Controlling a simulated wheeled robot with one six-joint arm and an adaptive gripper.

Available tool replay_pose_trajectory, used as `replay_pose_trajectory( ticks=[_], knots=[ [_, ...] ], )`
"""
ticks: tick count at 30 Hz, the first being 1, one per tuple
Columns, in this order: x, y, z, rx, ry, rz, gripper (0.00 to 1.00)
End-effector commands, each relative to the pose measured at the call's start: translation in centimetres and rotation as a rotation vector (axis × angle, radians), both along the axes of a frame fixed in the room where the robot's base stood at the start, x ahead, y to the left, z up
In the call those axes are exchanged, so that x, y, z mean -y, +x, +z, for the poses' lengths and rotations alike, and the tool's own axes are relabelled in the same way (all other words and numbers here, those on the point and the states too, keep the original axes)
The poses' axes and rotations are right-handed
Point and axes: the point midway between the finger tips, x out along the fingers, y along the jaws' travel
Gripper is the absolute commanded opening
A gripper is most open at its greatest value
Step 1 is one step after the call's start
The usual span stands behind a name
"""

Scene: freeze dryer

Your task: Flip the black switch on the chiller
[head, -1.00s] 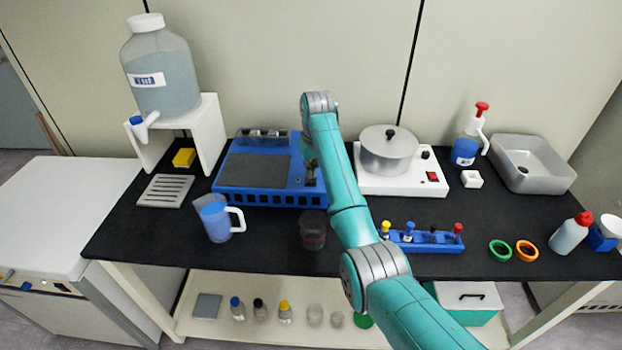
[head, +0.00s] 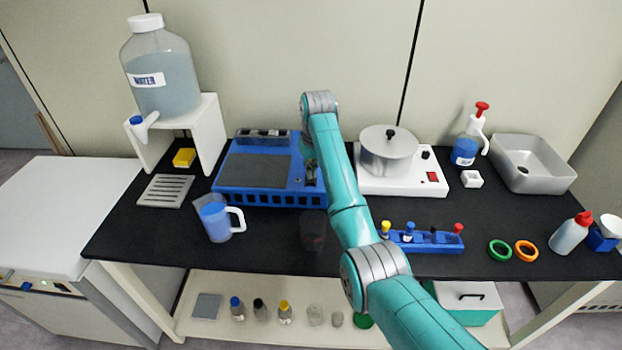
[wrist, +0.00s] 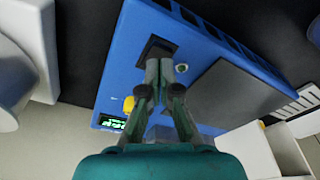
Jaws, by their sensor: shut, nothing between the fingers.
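The blue chiller (head: 268,197) stands on the black bench, left of my arm. It has a dark grey top plate, also seen in the wrist view (wrist: 233,95). In the wrist view, the black switch (wrist: 158,47) sits on the blue top face (wrist: 135,60). My gripper (wrist: 166,66) is shut and empty, its fingertips close beside the switch. I cannot tell whether they touch it. In the head view my gripper (head: 311,175) is over the chiller's right end, partly hidden by my arm, and the switch cannot be made out.
A yellow knob (wrist: 128,103) and a lit green display (wrist: 110,122) are on the chiller near my fingers. A white hotplate (head: 400,184) with a metal pot (head: 388,155) stands right of my arm. A blue-filled jug (head: 213,218) and a dark beaker (head: 312,232) stand in front.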

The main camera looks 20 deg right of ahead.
Motion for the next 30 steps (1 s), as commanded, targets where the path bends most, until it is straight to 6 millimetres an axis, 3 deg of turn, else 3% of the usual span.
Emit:
replay_pose_trajectory(
  ticks=[30],
  knots=[
    [0.0, 0.0, -1.3, 0.000, 0.000, 0.000, 0.00]
  ],
)
